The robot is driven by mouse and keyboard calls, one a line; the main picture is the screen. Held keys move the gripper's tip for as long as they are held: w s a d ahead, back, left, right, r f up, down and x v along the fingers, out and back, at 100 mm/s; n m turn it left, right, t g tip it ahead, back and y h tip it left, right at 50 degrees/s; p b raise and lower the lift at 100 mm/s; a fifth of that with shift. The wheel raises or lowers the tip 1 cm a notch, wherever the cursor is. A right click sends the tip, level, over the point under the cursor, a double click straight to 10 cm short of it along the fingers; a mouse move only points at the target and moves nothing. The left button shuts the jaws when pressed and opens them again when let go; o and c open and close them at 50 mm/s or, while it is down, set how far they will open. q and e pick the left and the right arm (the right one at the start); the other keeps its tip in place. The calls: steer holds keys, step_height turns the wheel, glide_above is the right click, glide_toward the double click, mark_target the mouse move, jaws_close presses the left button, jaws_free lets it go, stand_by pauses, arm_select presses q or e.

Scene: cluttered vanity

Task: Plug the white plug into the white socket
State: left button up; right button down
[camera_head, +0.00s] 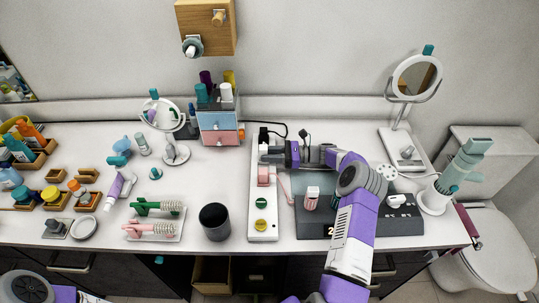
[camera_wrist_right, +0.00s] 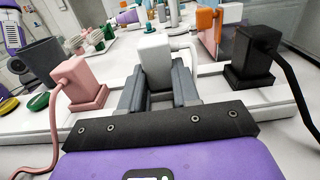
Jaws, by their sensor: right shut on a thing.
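My right gripper (camera_head: 268,153) is at the long white power strip (camera_head: 263,215), between the pink plug (camera_head: 265,174) and the black plug (camera_head: 264,136). In the right wrist view its two grey fingers (camera_wrist_right: 159,92) are shut on the white plug (camera_wrist_right: 155,57), which stands upright with a white cable leaving its top to the right. The pink plug (camera_wrist_right: 77,80) is left of it and the black plug (camera_wrist_right: 251,56) right of it, both on the strip. The white socket is hidden under the plug and fingers, so I cannot tell whether the plug is seated. My left gripper is out of view.
Green (camera_head: 262,203) and yellow (camera_head: 261,227) sockets are free on the strip's near half. A dark cup (camera_head: 214,222) stands left of the strip. A dark grey mat (camera_head: 318,222) holding small items lies to its right. A small drawer box (camera_head: 219,128) stands behind.

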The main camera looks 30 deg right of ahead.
steer(key=shift+s+f+b, duration=0.2)
steer(key=shift+f+b, duration=0.1)
steer(key=shift+f, duration=0.65)
steer(key=shift+r, duration=0.4)
steer(key=shift+f, duration=0.25)
stand_by(1.1)
steer(key=shift+w+a+r, duration=0.1)
steer(key=shift+w+r, duration=0.1)
steer(key=shift+r, duration=0.25)
stand_by(1.3)
